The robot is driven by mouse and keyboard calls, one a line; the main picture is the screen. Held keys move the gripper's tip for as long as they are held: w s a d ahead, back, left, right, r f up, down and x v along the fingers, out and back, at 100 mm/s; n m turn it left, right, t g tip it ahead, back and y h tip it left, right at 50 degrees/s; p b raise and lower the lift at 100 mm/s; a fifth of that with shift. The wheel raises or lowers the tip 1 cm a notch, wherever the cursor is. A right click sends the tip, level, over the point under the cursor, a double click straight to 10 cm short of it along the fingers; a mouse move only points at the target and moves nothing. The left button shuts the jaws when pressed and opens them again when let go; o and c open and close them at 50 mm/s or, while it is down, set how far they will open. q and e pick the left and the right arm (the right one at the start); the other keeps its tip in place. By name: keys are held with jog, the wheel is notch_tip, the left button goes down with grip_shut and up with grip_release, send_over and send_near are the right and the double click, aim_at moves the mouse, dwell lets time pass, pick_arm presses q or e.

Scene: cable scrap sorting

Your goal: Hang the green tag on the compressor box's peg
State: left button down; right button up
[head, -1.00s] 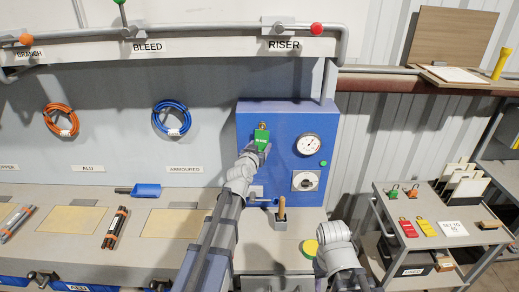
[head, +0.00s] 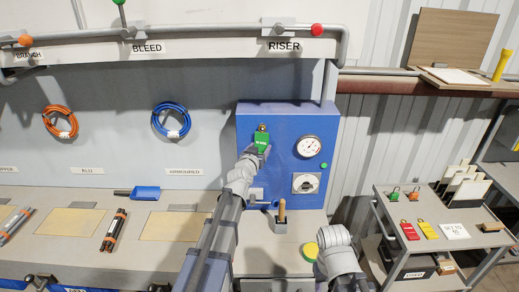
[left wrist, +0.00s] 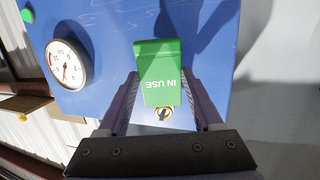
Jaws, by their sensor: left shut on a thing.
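The green tag (head: 261,141), lettered IN USE, is in front of the blue compressor box (head: 270,183). My left gripper (head: 257,151) is shut on the tag from below. In the left wrist view the tag (left wrist: 160,75) appears upside down between the fingers of my left gripper (left wrist: 160,100). A brass ring-like part (left wrist: 164,113) shows at the tag's hole end, and brass also shows just above the tag in the head view. I cannot tell whether the tag is around the peg or only in front of it. My right gripper is out of view.
The box has a gauge (head: 309,147) and a dial (head: 305,183) right of the tag. A wooden-handled tool (head: 282,210) stands below. A cart (head: 440,225) at right holds red and yellow tags and padlocks. A blue scoop (head: 146,191) lies on the bench.

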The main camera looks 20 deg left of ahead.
pick_arm(q)
grip_release()
jog(key=s+r+p, duration=0.1)
jog(key=s, duration=0.7)
jog(key=s+d+f+m+g+h, duration=0.25)
jog(key=s+d+f+g, duration=0.55)
jog(key=f, duration=0.4)
jog(key=s+f+n+g+y, duration=0.1)
jog(key=s+f+g, duration=0.25)
jog(key=s, duration=0.45)
jog(key=s+f+n+g+y, duration=0.1)
jog(key=s+f+g+y, duration=0.2)
jog(key=s, duration=0.5)
jog(key=s+d+f+m+g+b, duration=0.1)
jog(key=s+d, duration=0.4)
jog(key=d, duration=0.5)
jog(key=shift+m+g, duration=0.55)
jog(key=shift+m, duration=0.7)
